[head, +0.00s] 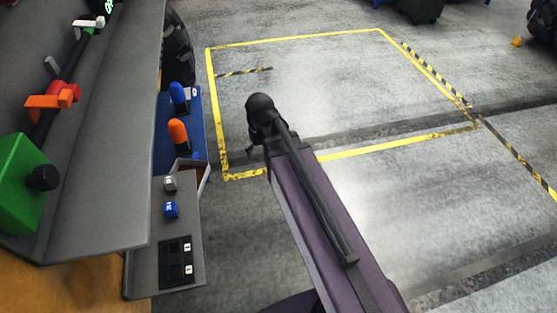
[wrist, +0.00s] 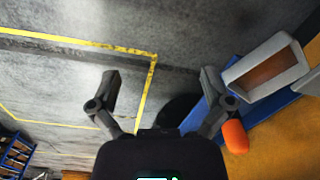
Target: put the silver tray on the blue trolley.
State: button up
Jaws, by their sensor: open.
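A grey open-topped tray, which looks like the silver tray (wrist: 258,58), shows at the upper right of the wrist view with a brown inside. It lies at or over the edge of a blue surface, probably the blue trolley (wrist: 268,108). In the head view the tray (head: 204,176) is partly hidden behind a grey shelf, and the blue surface (head: 195,122) shows behind it. My gripper (wrist: 161,88) is open with nothing between its fingers. In the wrist view the tray is just right of the right finger; I cannot tell whether they touch.
An orange-capped thing (head: 178,131) and a blue-capped one (head: 179,93) stand on the blue surface. A grey machine bed (head: 105,150) stands left. The yellow-marked floor (head: 310,90) is clear.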

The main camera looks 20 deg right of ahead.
jog(key=s+d+m, duration=0.3)
jog(key=s+d, duration=0.1)
jog(key=s, duration=0.1)
jog(key=shift+d, duration=0.2)
jog(key=shift+a, duration=0.1)
jog(key=r+m+p, duration=0.2)
jog(key=m, duration=2.1)
send_over(195, 155)
jog(key=shift+a+f, duration=0.1)
jog(key=shift+f, duration=0.1)
jog(key=shift+f+b, duration=0.1)
jog(key=shift+b, duration=0.2)
notch_tip(195, 155, down, 8)
jog(key=b, duration=0.8)
jog(key=shift+f, duration=0.2)
